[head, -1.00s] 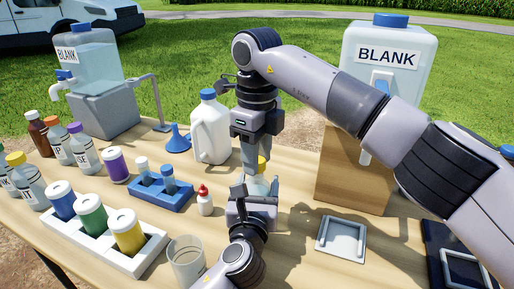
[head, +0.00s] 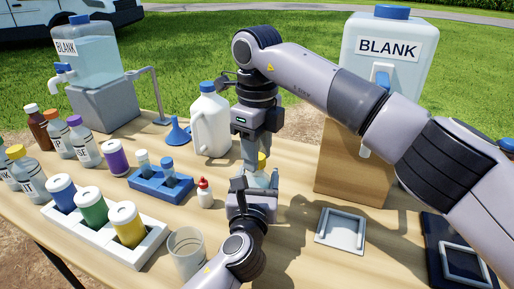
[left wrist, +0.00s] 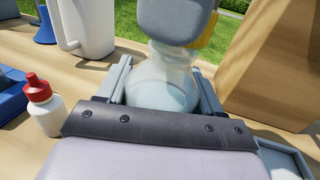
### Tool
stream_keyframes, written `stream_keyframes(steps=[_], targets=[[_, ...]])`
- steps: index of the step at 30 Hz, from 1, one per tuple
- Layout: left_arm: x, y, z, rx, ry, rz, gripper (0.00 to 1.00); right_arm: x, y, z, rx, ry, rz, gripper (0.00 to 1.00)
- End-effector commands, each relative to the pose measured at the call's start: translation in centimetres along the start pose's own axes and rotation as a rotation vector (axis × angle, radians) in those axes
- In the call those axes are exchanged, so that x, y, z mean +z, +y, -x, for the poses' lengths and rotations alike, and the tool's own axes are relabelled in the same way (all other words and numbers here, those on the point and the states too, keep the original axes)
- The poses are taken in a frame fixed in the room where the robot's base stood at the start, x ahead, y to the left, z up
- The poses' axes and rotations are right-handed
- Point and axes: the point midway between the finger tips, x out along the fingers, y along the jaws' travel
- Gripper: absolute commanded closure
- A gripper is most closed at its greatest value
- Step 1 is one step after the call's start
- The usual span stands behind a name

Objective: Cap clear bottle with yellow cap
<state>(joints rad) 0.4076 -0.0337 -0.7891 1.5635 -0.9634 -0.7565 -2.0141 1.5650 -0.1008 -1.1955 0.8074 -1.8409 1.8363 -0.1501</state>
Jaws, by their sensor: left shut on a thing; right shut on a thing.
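The clear bottle (left wrist: 158,82) stands upright between the fingers of my left gripper (left wrist: 165,88), which is shut on it. In the head view, only part of the bottle (head: 260,180) shows above my left gripper (head: 252,190). The yellow cap (head: 262,160) is at the bottle's top, in the jaws of my right gripper (head: 257,160), which comes down from above. In the left wrist view, a bit of the yellow cap (left wrist: 207,30) shows beside the grey right gripper. The right gripper hides the bottle's mouth, so I cannot tell how far the cap is seated.
A small white bottle with red cap (head: 205,194) and a blue vial rack (head: 160,187) stand left of the grippers. A white jug (head: 210,125) is behind. An empty beaker (head: 187,252) stands in front. A wooden block (head: 350,170) and grey tray (head: 341,231) are right.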

Motion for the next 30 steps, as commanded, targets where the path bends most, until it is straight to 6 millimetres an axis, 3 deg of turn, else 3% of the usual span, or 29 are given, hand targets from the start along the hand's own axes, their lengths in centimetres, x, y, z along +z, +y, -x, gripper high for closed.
stream_keyframes(steps=[5, 6, 11, 30], targets=[[-0.09, 0.02, 0.01, 0.001, 0.002, -0.001, 0.89, -0.02, -0.02, -0.41, 0.0, 0.0, 0.0, 0.94], [-0.09, 0.02, 0.01, 0.001, 0.002, -0.001, 1.0, -0.01, -0.01, -0.36, 0.0, 0.0, -0.001, 0.94], [-0.09, 0.03, 0.0, 0.001, 0.002, -0.001, 1.0, -0.01, -0.02, -0.34, -0.001, 0.0, -0.082, 0.94], [-0.11, 0.04, 0.0, 0.001, 0.002, 0.0, 1.0, 0.07, 0.1, -0.35, -0.001, -0.001, -1.081, 0.94]])
